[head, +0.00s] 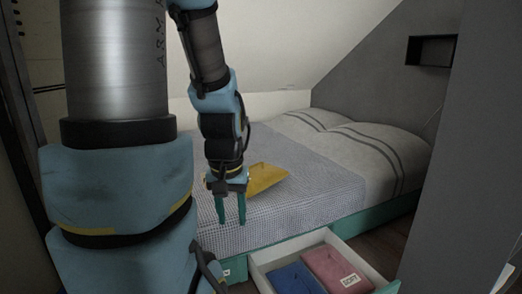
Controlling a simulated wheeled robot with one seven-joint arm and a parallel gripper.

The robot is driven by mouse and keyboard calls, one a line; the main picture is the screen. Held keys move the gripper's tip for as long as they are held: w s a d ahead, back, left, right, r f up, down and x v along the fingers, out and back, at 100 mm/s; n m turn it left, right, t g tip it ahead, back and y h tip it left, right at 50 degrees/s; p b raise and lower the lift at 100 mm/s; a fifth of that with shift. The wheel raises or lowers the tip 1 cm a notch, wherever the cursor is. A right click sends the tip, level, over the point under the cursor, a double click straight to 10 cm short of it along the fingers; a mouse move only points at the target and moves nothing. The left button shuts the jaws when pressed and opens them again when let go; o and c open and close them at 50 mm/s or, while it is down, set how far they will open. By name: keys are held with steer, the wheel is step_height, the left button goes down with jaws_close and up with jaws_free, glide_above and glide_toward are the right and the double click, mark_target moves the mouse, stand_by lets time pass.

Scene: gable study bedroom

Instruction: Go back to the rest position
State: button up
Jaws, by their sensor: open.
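My gripper (231,209) is in the head view near the picture's middle, pointing down. Its two green fingers are apart with nothing between them. It hangs in front of the near edge of the bed (290,165), left of the open drawer (336,241). A yellow folded item (265,180) lies on the bed cover just right of the gripper, partly behind it. The drawer holds a blue item (297,280) and a pink item (338,268) with a white label, side by side.
A grey wall or panel (465,150) stands close on the right. A dark wall niche (431,51) is above the pillows (370,140). The sloped ceiling (300,40) comes down over the bed. Some dark floor (395,240) shows right of the drawer.

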step_height(320, 180, up, 29)
steer(key=p, duration=2.7)
steer(key=shift+r, duration=0.2)
steer(key=shift+c, duration=0.3)
